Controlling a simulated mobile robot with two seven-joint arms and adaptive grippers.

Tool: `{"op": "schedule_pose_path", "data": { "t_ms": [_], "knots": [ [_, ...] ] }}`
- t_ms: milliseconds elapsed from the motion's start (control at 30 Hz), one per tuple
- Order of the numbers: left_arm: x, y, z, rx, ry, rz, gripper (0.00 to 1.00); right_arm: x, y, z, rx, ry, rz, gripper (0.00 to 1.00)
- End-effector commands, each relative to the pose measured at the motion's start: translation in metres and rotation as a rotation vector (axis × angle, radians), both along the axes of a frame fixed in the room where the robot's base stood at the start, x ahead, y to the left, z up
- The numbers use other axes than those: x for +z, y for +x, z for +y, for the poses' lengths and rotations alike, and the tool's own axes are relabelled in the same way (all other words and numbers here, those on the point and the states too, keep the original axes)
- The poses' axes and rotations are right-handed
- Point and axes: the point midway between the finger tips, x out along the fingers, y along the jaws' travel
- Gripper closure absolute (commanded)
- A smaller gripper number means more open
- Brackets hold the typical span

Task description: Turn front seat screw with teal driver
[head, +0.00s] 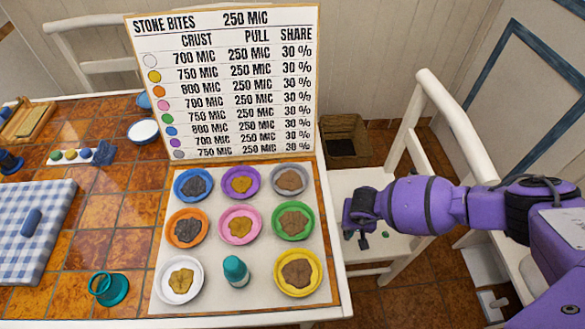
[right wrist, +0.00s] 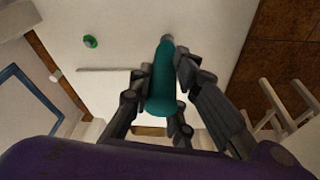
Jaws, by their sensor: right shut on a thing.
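My right gripper (head: 362,236) reaches in from the right on a purple arm and hangs over the white chair seat (head: 345,185). In the right wrist view the gripper (right wrist: 162,92) is shut on the teal driver (right wrist: 163,78), with a finger on each side of its handle. The driver's grey tip (right wrist: 168,38) points away from the gripper toward the white seat surface. I cannot tell whether it touches anything. A small green round piece (right wrist: 90,42), possibly a screw, shows on the pale surface, apart from the driver. My left gripper is not in view.
The chair's back post (head: 455,125) rises behind my right arm.

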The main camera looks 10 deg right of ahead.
Motion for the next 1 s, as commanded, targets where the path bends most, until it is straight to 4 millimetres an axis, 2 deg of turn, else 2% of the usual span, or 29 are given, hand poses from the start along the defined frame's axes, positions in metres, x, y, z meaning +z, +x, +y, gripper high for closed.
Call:
{"op": "schedule_pose_path", "data": {
  "t_ms": [300, 533, 633, 733, 833, 1000],
  "knots": [
    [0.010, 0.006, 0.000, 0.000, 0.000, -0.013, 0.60, 0.011, 0.000, -0.001, 0.000, -0.001, 0.000, 1.00],
    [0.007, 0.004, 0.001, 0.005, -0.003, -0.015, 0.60, 0.010, -0.001, -0.001, 0.001, -0.001, 0.001, 1.00],
    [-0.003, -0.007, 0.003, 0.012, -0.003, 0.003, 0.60, 0.010, -0.001, -0.001, 0.001, -0.001, 0.001, 1.00],
    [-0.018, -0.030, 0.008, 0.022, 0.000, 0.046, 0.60, 0.010, -0.001, -0.001, 0.011, -0.002, 0.001, 1.00],
    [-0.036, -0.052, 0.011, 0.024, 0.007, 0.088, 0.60, 0.007, 0.000, -0.004, 0.223, -0.004, 0.002, 1.00],
    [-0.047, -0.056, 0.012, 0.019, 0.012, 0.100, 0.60, 0.007, 0.001, -0.003, 0.516, 0.000, 0.003, 1.00]
  ]
}}
